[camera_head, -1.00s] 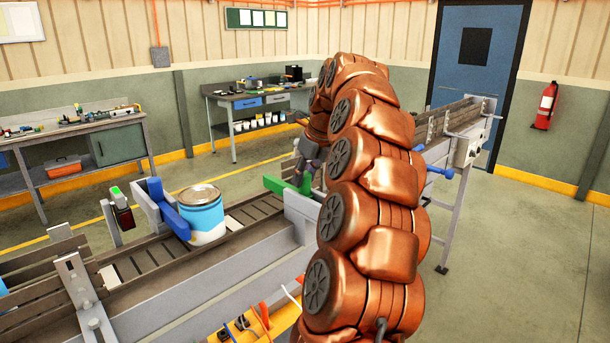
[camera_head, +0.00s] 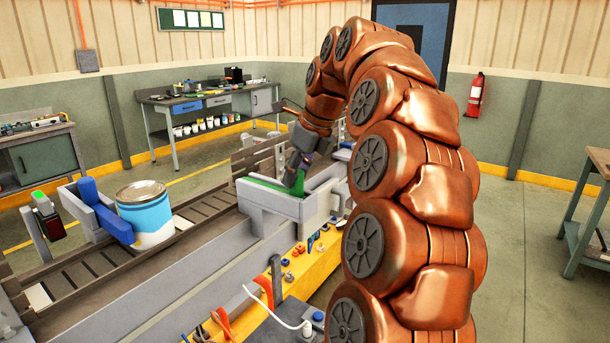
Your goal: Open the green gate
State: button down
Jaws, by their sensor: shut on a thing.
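The green gate (camera_head: 262,183) shows as a low green strip behind a grey side wall at the conveyor's bend. My gripper (camera_head: 296,180) is down at the gate and shut on it. The fingers and the wall hide part of the gate, so its exact angle is hard to tell. My copper-coloured arm arches over from the right and covers what lies behind it.
A blue-and-white can (camera_head: 146,218) stands on the roller conveyor (camera_head: 195,213), beside a blue stop (camera_head: 98,208). A yellow tool shelf (camera_head: 340,246) runs along the near side. Workbenches (camera_head: 205,98) stand at the back. Floor at right is open.

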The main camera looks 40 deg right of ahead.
jog(key=shift+s+d, duration=0.1)
jog(key=c, duration=1)
grip_release()
jog(key=shift+s, duration=0.15)
jog(key=shift+o, duration=1.3)
jog(key=shift+r, duration=0.1)
jog(key=s+d+r, duration=0.1)
jog(key=s+r, duration=0.1)
jog(key=s, duration=0.4)
jog(key=s+d+r, duration=0.2)
jog(key=s, duration=0.5)
jog(key=shift+s+r, duration=0.2)
jog(key=shift+r, duration=0.05)
jog(key=shift+a, duration=0.1)
